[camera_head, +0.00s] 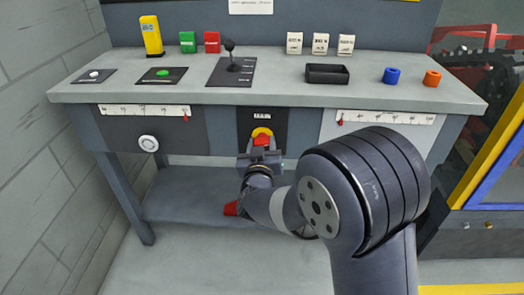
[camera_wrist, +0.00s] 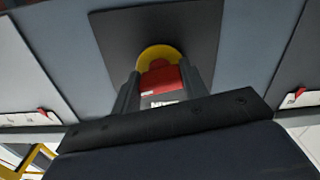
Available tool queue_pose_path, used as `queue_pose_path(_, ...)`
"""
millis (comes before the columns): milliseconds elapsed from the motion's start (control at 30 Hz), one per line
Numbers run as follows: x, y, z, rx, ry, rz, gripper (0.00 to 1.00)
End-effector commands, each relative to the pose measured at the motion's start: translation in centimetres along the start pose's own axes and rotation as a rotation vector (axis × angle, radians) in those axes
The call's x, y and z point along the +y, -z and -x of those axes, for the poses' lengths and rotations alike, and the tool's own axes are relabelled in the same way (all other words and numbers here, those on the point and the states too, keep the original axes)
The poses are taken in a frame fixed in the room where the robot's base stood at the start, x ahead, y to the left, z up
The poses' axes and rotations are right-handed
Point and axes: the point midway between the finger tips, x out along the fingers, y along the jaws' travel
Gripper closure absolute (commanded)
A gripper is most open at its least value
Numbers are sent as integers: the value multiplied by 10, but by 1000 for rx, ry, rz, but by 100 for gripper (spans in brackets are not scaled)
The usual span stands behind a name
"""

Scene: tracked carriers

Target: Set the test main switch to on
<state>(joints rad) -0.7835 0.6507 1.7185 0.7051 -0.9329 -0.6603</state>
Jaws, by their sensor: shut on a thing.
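The main switch has a red handle (camera_head: 262,139) on a yellow round plate (camera_head: 262,131), set in a dark panel (camera_head: 278,121) on the front of the bench. In the wrist view the red handle (camera_wrist: 160,77) sits in front of the yellow plate (camera_wrist: 157,52). My gripper (camera_wrist: 160,90) is shut on the red handle, with one dark finger on each side of it. In the head view my gripper (camera_head: 260,152) reaches the switch from below and hides its lower part. A white label shows between the fingers, but I cannot read it.
The bench top (camera_head: 290,70) carries blocks, a lever (camera_head: 231,58), a black tray (camera_head: 327,74), and blue and orange rings. A round white knob (camera_head: 148,143) and scales with red pointers flank the switch panel. A red object (camera_head: 231,209) lies on the lower shelf (camera_head: 185,195).

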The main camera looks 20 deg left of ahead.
Motion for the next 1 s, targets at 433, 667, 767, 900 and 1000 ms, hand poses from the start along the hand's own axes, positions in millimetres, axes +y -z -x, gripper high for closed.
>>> queue_pose_path(433, -1, -1, 0, -1, 1, -178, 81)
queue_pose_path(667, -1, 0, 0, -2, 1, -193, 81)
queue_pose_path(767, -1, 0, 0, -2, 1, -193, 81)
queue_pose_path(900, -1, 0, 0, -1, 1, -192, 81)
queue_pose_path(1000, -1, 0, 0, -1, 1, -192, 52)
